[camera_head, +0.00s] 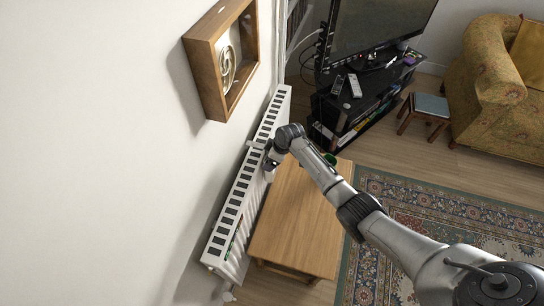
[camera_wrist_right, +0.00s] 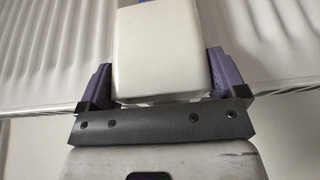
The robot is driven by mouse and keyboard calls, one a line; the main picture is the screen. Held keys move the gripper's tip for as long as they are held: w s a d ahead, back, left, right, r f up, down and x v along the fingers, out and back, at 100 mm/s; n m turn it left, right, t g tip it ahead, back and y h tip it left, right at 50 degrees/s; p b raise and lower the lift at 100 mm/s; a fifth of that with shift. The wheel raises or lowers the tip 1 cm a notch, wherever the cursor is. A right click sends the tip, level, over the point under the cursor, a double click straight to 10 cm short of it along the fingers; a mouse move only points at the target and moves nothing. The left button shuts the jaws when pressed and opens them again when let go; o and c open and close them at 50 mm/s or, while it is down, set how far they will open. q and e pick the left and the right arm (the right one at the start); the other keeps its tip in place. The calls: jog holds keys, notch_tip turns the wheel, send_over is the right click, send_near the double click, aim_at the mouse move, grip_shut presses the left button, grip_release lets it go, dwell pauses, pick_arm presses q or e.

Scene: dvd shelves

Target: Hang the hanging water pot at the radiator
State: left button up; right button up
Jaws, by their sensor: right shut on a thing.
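The white radiator (camera_head: 236,196) with a slotted top runs along the wall, and its ribbed panel (camera_wrist_right: 45,45) fills the back of the right wrist view. My right gripper (camera_head: 268,163) is at the radiator's front, near the middle of its length. In the wrist view, the purple fingers of the right gripper (camera_wrist_right: 166,85) are shut on both sides of the white water pot (camera_wrist_right: 162,50). The pot is close to the radiator panel; I cannot tell whether it touches or hangs. In the head view the pot is mostly hidden by the gripper. My left gripper is not in view.
A wooden table (camera_head: 298,222) stands close in front of the radiator, with a green thing (camera_head: 330,159) at its far edge. A wooden wall frame (camera_head: 206,72) hangs above. A black TV stand (camera_head: 355,118), a stool (camera_head: 428,108) and a sofa (camera_head: 495,70) stand beyond.

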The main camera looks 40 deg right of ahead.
jog(key=shift+f+b, duration=0.35)
jog(key=shift+f, duration=0.15)
jog(key=shift+a+f+b, duration=0.1)
jog(key=shift+f+b, duration=0.2)
jog(key=shift+f, duration=0.2)
dwell(0.8)
jog(key=shift+f+b, duration=0.4)
jog(key=shift+f, duration=0.3)
dwell(0.5)
jog(key=o, duration=0.6)
jog(key=shift+w, duration=0.1)
